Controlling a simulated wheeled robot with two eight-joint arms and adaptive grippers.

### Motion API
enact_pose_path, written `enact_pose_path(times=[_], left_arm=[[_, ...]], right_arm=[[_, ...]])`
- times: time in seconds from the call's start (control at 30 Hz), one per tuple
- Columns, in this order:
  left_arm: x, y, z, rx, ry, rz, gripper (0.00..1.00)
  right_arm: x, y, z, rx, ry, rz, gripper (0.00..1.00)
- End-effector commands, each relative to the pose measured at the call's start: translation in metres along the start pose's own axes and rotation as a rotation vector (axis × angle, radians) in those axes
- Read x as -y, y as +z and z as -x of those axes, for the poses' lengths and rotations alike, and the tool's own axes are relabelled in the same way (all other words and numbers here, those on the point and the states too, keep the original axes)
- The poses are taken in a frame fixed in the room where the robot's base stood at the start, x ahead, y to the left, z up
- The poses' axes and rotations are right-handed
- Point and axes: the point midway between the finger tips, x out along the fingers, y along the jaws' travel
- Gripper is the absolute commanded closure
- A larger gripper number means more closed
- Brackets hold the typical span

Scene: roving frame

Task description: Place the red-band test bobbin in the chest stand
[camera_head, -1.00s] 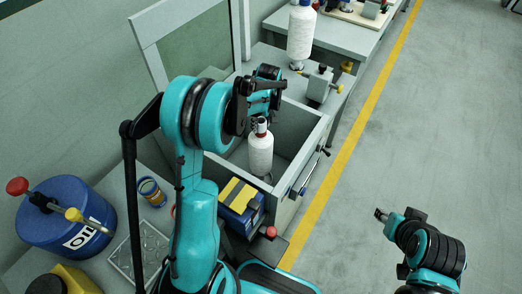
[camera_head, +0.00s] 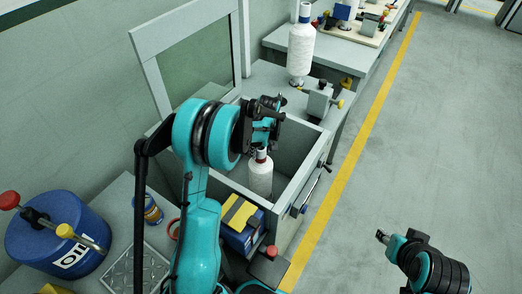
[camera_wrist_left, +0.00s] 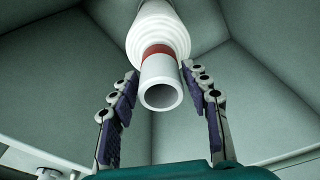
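The red-band test bobbin (camera_head: 260,177), white with a red band near its top tube, stands upright inside the open grey chest (camera_head: 307,172). In the left wrist view the bobbin (camera_wrist_left: 158,38) shows its open tube end towards the camera. My left gripper (camera_head: 265,143) is just above the bobbin's top. In the left wrist view its fingers (camera_wrist_left: 160,100) are spread on either side of the tube end, with gaps visible. The chest stand under the bobbin is hidden. My right gripper (camera_head: 382,236) is over the floor at lower right, too small to tell its opening.
The chest's glazed lid (camera_head: 200,55) stands raised behind it. Another white bobbin (camera_head: 301,50) stands on the bench beyond. A blue oil drum (camera_head: 57,240), a blue-and-yellow box (camera_head: 241,222) and a metal tray (camera_head: 140,268) are near my left arm. The floor at right is clear.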

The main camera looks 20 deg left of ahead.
Motion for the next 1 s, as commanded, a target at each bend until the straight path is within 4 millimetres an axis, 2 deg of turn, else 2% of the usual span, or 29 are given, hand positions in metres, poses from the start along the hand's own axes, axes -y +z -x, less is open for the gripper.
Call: enact_pose_path(times=[0.3,0.43,0.8,1.0], left_arm=[[0.000,0.000,0.001,0.000,0.000,0.000,0.41],[0.000,-0.001,0.011,0.000,0.000,0.000,0.41],[0.000,-0.001,0.090,0.000,0.000,0.000,0.41],[0.000,0.000,0.117,0.000,0.000,-0.001,0.41]], right_arm=[[0.000,-0.001,0.001,0.000,0.000,0.000,0.60],[0.000,-0.004,0.005,0.000,0.000,0.000,0.60],[0.000,-0.019,0.027,0.000,0.000,0.000,0.60],[0.000,-0.024,0.033,0.000,0.000,0.000,0.60]])
